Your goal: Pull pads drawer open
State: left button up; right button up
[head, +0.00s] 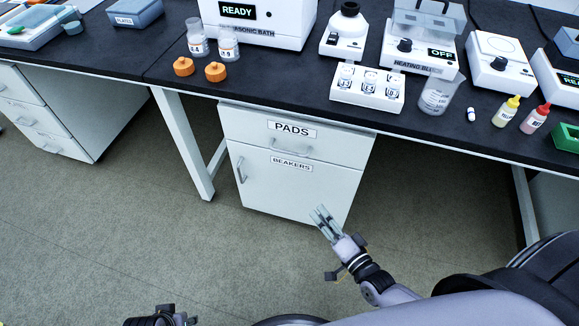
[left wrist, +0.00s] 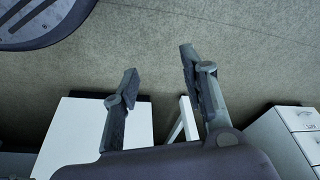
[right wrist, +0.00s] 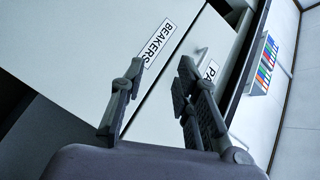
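The pads drawer (head: 350,144) is the top white front of the cabinet under the bench, labelled PADS, with a curved handle (head: 290,150). It looks shut. My right gripper (head: 320,213) is open and empty, low in front of the cabinet and apart from the handle. In the right wrist view, the pads drawer's handle (right wrist: 200,58) shows beyond my right fingers, and one finger partly hides the PADS label. My left gripper (left wrist: 160,85) is open and empty in its wrist view, facing the floor. Only a part of that arm shows at the head view's bottom edge.
The beakers door (head: 290,195) with its side handle lies below the drawer. The black bench top (head: 300,95) above carries bottles, two orange caps (head: 215,72) and instruments. A bench leg (head: 185,140) stands left of the cabinet. The floor (head: 120,220) in front is clear.

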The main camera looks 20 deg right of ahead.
aim_at(289, 152)
notch_tip(289, 152, up, 5)
jog(key=w+m+t+b, duration=0.1)
jog(key=m+t+b, duration=0.1)
jog(key=m+t, duration=0.1)
pick_arm(q)
jog(key=w+b+v, duration=0.1)
jog(key=v, duration=0.7)
jog(key=shift+a+r+t+b, duration=0.25)
jog(key=shift+r+t+b, duration=0.1)
jog(key=shift+t+b, duration=0.05)
pick_arm(e)
jog(key=shift+m, duration=0.4)
jog(key=shift+a+r+x, duration=0.2)
jog(key=shift+x, duration=2.75)
jog(key=shift+a+r+x, duration=0.15)
jog(key=shift+x, duration=2.85)
jog(key=shift+a+r+x, duration=0.2)
jog(key=shift+x, duration=2.75)
pick_arm(q)
jog(key=shift+s, duration=0.1)
pick_arm(e)
jog(key=shift+s, duration=0.2)
jog(key=shift+c, duration=0.5)
grip_shut()
